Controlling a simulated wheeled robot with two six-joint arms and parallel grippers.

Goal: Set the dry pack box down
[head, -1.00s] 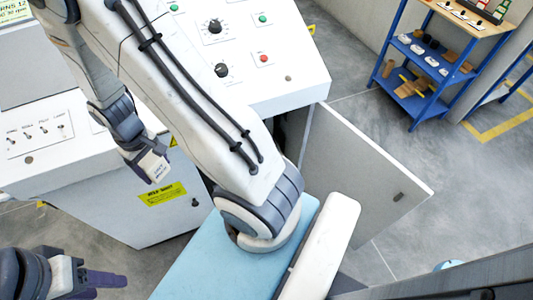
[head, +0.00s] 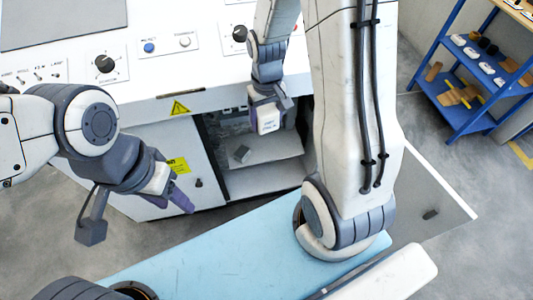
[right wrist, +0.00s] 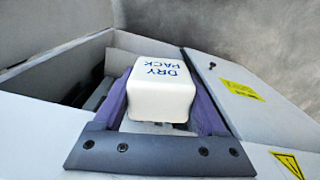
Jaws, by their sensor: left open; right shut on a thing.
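The dry pack box (right wrist: 162,88) is white with blue lettering. In the right wrist view it sits between the purple fingers of my right gripper (right wrist: 163,108), which is shut on it. In the head view the box (head: 267,121) hangs from my right gripper (head: 266,112) in front of the open cabinet (head: 262,182). I cannot tell how far it is from the cabinet opening. My left gripper (head: 176,195) is open and empty, lower left of the box, in front of the cabinet's closed door.
The cabinet has inner shelves, with a small grey block (head: 241,154) on one. Its open door (head: 430,190) stands out at the right, partly behind my arm. A blue shelf rack (head: 470,85) stands at the far right.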

